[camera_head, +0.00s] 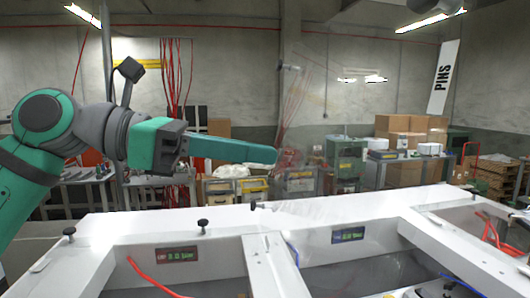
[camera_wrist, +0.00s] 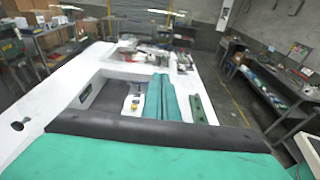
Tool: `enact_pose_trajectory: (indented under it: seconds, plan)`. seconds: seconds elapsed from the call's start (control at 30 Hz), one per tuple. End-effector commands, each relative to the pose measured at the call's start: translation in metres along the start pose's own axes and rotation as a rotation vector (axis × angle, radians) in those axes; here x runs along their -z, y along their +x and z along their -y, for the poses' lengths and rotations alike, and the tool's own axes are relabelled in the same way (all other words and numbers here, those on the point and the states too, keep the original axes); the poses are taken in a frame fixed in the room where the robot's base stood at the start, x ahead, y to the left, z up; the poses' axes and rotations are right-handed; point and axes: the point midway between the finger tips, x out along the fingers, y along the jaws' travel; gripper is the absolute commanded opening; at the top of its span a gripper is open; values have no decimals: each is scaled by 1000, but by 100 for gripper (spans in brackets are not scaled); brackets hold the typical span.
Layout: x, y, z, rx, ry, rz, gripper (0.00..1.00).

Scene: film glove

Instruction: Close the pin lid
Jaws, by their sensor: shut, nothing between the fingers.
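A clear lid (camera_head: 335,115) stands raised and tilted open over the white bench in the head view. Its outline is faint, and a small dark knob (camera_head: 288,67) sits at its upper left. A white sign reading PINS (camera_head: 443,78) hangs on the wall at the right. My gripper (camera_head: 274,155) is shut and empty, reaching right with its teal fingers level above the bench. Its tips are near the lid's left side; I cannot tell whether they touch. In the wrist view the shut fingers (camera_wrist: 160,78) point over the bench, and the lid is not clearly visible.
Red cables (camera_head: 152,277) lie in the left bin. Boxes and shelves stand behind; the air above the bench is largely free.

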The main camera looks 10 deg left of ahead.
Motion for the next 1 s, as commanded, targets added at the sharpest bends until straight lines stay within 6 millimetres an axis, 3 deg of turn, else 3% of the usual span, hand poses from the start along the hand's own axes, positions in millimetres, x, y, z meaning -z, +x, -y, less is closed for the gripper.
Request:
enact_pose_trajectory:
  seconds: [0.5, 0.7, 1.0]
  plan:
    - [1, 93, 1, 1, 0, -3, 0]
    - [0, 112, 0, -2, 0, -1, 0]
    - [0, 118, -1, -3, -1, 0, 0]
